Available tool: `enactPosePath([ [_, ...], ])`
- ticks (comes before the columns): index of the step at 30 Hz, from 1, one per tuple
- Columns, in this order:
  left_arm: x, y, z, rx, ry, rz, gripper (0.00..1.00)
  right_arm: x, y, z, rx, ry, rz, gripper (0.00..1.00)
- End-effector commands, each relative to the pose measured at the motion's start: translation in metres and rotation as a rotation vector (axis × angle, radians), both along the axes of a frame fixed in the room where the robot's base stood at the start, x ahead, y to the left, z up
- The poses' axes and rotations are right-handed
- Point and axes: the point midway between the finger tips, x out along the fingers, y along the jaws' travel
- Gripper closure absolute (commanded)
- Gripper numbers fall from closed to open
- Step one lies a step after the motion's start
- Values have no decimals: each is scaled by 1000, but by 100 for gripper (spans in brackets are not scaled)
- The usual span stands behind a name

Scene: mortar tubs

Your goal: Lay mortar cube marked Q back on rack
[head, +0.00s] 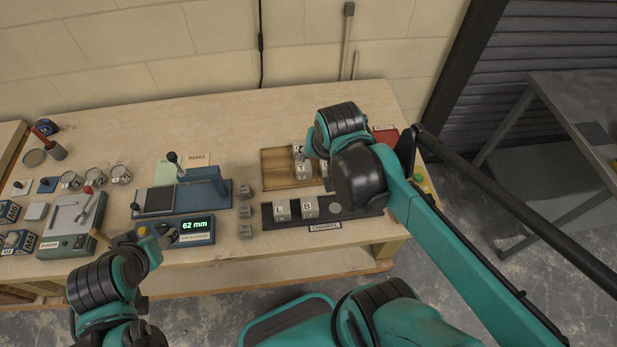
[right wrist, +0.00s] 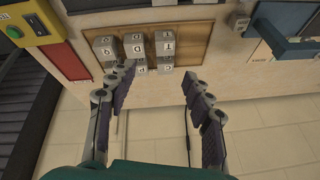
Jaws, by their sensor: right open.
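The wooden rack (head: 275,167) lies right of the table's middle, holding several grey lettered cubes (head: 303,171), partly hidden by my right arm. In the right wrist view the rack (right wrist: 205,32) shows its cubes close up in two rows, letters turned over. I cannot tell for sure which is Q; a middle cube (right wrist: 133,46) may carry it. My right gripper (right wrist: 157,76) is open over the rack's edge, its fingertips on either side of the nearer cubes. I see nothing held in it. My left gripper (head: 158,238) is by the 62 mm display, its jaws unclear.
The dark channel (head: 357,211) in front of the rack holds cubes L (head: 281,208) and B (head: 308,206) and a round disc.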

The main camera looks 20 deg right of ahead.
Motion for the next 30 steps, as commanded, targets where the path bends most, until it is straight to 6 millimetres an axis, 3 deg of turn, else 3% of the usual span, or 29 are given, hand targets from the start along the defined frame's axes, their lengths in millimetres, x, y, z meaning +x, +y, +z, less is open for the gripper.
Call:
enactPosePath([
  [3,0,0,0,0,0,0,37,-24,27,-2,-89,-77,255,49],
  [9,0,0,0,0,0,0,37,-41,47,-6,-194,-156,489,49],
  [21,0,0,-2,0,0,0,37,-43,50,-9,-213,-168,526,49],
  [30,0,0,-53,0,0,0,37,-43,50,-59,-212,-167,525,49],
])
